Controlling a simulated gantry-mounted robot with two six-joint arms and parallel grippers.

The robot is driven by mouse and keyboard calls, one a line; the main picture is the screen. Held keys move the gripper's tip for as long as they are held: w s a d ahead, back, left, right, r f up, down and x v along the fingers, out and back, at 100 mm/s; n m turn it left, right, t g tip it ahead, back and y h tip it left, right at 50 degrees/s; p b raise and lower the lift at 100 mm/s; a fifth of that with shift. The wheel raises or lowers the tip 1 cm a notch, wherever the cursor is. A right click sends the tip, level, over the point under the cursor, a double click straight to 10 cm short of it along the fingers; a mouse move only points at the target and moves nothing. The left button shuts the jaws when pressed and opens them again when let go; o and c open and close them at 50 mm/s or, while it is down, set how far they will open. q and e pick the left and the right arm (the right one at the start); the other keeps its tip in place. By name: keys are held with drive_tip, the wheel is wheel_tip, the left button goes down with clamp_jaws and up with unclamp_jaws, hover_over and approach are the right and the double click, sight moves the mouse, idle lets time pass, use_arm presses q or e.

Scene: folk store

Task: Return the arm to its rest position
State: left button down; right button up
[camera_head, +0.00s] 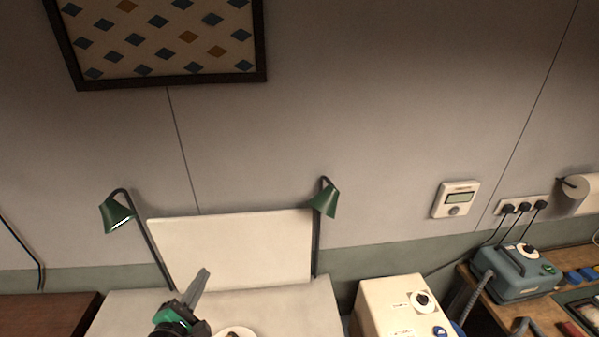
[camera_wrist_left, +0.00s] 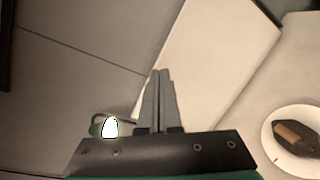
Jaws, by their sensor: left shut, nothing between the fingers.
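My left gripper (camera_head: 203,277) shows at the bottom of the head view, above the pale table (camera_head: 300,311), with its fingers pointing up and a little right. In the left wrist view its two fingers (camera_wrist_left: 158,75) lie together, shut and empty. A white plate (camera_head: 238,331) is just right of the gripper, cut off by the lower edge. In the left wrist view the plate (camera_wrist_left: 278,118) holds a dark brown item (camera_wrist_left: 293,137). The fingers are apart from the plate. My right gripper is in neither view.
A white backboard (camera_head: 235,250) stands behind the table between two green lamps (camera_head: 117,212) (camera_head: 325,201). A cream box (camera_head: 385,310) stands to the right. A blue-grey device (camera_head: 515,273) sits on a wooden bench farther right. A dark wooden surface (camera_head: 45,313) lies left.

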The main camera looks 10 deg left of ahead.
use_arm(q)
drive_tip(key=s+d+r+m+t+h+p, duration=0.1)
drive_tip(key=d+r+m+t+h, duration=0.25)
drive_tip(key=r, duration=1.15)
drive_tip(key=d+r+m+t+y+p, duration=0.1)
drive_tip(key=d+r+m+t+p, duration=0.3)
drive_tip(key=r, duration=1.1)
drive_tip(key=s+d+r+m+t+h, duration=0.1)
drive_tip(key=s+d+r+m, duration=0.1)
drive_tip(key=s+r+m, duration=0.5)
drive_tip(key=s+d+r+m+t+h+b, duration=0.1)
drive_tip(key=s+d+r+m+t, duration=0.1)
drive_tip(key=s+r+m, duration=0.5)
wheel_tip(320, 180, up, 4)
drive_tip(key=d+m, duration=0.1)
drive_tip(key=m, duration=0.4)
drive_tip(key=shift+d+r+m, duration=0.2)
drive_tip(key=shift+d+m, duration=0.15)
drive_tip(key=shift+t, duration=0.25)
